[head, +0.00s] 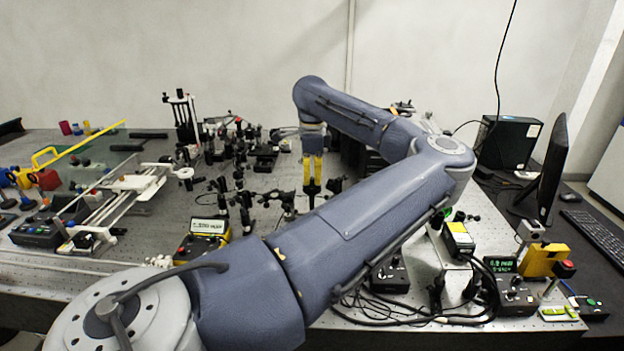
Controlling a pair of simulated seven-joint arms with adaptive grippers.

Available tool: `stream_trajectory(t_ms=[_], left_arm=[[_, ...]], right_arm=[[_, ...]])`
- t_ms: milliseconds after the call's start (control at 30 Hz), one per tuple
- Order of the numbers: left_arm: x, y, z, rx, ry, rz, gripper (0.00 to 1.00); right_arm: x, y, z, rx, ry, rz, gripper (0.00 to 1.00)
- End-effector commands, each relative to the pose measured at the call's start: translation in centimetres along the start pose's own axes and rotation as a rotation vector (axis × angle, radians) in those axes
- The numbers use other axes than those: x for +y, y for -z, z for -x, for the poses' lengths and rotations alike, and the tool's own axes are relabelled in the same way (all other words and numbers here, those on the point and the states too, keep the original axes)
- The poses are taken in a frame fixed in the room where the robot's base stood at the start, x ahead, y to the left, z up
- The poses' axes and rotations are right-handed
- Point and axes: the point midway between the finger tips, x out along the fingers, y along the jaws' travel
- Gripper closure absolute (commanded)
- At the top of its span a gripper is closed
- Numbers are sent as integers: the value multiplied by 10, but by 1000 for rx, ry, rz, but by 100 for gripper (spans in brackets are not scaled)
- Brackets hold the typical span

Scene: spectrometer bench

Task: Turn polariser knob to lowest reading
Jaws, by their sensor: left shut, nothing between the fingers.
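My left arm crosses the view from the lower left, bends at the right and reaches back to the middle. My left gripper (312,188) points down with yellow fingers among the small black optics mounts. Its fingers look closed together and hold nothing. I cannot make out which mount carries the polariser knob; the parts by the fingertips are small and dark. A small readout (500,264) with green digits stands at the right, too small to read surely. My right gripper is not in view.
Black posts and mounts (243,210) crowd the perforated bench left of the gripper. A yellow-black box with a pale display (208,226) stands in front. A white rail assembly (130,190) lies at left. Cables and control boxes (516,295) fill the right; a monitor (550,175) stands behind.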

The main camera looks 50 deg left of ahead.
Motion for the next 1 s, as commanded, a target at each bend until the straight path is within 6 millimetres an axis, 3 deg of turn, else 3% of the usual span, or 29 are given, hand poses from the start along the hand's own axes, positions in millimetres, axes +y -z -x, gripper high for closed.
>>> stream_trajectory(t_ms=[300,767,1000], left_arm=[[0,0,0,1,1,-96,100],[0,0,1,1,1,-107,100],[0,0,0,1,1,-107,73]], right_arm=[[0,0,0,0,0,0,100],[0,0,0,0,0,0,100],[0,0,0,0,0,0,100]])
